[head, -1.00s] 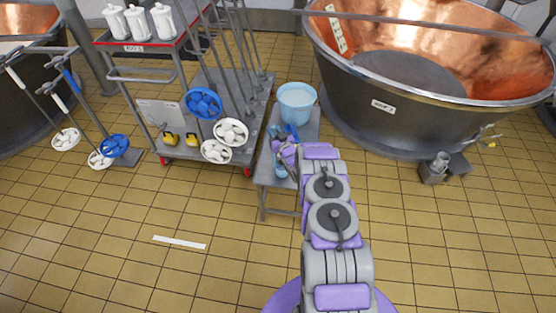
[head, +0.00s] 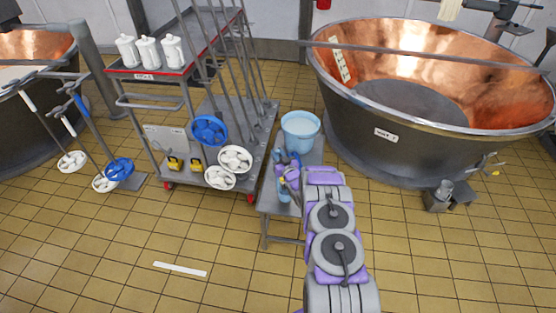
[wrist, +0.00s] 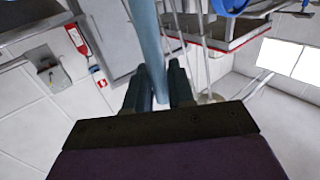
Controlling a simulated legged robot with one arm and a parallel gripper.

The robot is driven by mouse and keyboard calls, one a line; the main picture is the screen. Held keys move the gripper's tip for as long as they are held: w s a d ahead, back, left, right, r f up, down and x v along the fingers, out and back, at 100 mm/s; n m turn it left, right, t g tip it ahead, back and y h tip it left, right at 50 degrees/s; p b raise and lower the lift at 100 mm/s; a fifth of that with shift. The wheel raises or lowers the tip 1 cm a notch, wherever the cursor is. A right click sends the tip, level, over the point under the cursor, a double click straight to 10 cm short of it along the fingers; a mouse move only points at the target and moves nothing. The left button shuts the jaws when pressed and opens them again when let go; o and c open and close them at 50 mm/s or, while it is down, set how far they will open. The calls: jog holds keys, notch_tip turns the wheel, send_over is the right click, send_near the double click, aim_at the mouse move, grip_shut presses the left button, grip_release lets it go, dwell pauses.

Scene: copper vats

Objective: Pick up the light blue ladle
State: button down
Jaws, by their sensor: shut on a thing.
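The light blue ladle's handle (wrist: 148,40) runs upward between the two dark fingers of my gripper (wrist: 161,90) in the wrist view. The fingers are shut on it. In the head view my gripper (head: 289,172) is over the small grey table, in front of the light blue bucket (head: 300,133). A light blue part of the ladle (head: 284,189) shows just below the gripper. My arm and gripper hide much of the ladle, and I cannot tell whether it touches the table.
The small grey table (head: 275,208) stands between a steel trolley (head: 262,125) with long-handled blue and white tools and a large copper vat (head: 380,140). White jugs (head: 172,50) stand on a red-edged cart.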

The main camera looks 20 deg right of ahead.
jog(key=s+a+r+p, duration=0.1)
jog(key=s+a, duration=0.1)
jog(key=s, duration=0.5)
jog(key=s+a+r+p, duration=0.1)
jog(key=s+a+p, duration=0.1)
jog(key=s, duration=0.6)
jog(key=shift+s+a+r, duration=0.15)
jog(key=shift+s+a, duration=0.05)
jog(key=shift+a, duration=0.05)
